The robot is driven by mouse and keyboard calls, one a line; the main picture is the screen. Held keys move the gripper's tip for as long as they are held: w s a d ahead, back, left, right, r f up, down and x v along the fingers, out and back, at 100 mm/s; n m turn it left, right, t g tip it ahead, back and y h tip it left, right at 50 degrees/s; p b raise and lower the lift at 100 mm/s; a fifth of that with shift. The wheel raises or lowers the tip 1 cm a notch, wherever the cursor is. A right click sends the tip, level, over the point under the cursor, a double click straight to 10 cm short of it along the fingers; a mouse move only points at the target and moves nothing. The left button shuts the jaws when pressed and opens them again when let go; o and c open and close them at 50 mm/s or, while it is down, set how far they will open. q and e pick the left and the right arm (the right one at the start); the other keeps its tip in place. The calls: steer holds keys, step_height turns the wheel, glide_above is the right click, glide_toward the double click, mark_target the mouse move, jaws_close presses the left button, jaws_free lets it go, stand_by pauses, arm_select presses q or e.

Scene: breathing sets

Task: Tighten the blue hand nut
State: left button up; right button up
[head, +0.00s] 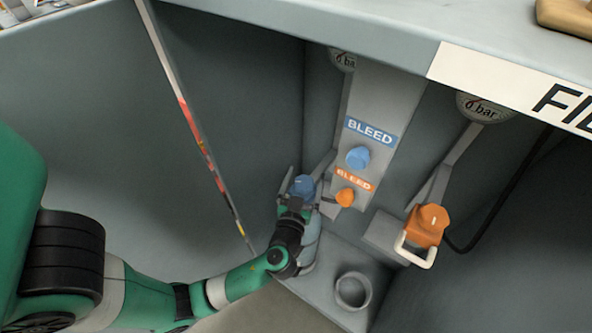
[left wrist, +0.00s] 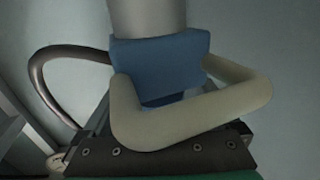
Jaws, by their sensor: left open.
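The blue hand nut (head: 302,184) sits in the back corner, left of the BLEED panel. In the left wrist view a blue block (left wrist: 160,62) stands close in front, with a pale loop handle (left wrist: 236,102) around its near side; the nut's round top cannot be made out there. My left gripper (head: 299,193) is open at the blue nut, with a finger showing on either side of it. I cannot tell whether the fingers touch it. My right gripper is not in view.
A blue bleed knob (head: 358,157) and an orange bleed knob (head: 345,197) are on the grey panel to the right. An orange valve (head: 426,224) with a pale loop handle stands further right. An empty round holder (head: 353,290) is in front. A dark hose (left wrist: 42,72) curves beside the blue block.

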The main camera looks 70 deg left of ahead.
arm_select(q)
steer(key=shift+x, duration=0.85)
steer(key=shift+d, duration=0.3)
steer(key=shift+s, duration=0.1)
steer(key=shift+c, duration=0.9)
steer(key=c, duration=1.2)
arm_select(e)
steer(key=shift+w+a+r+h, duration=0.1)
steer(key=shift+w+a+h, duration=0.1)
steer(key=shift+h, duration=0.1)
arm_select(q)
steer(key=shift+m+t+h, duration=0.3)
steer(key=shift+t, duration=0.1)
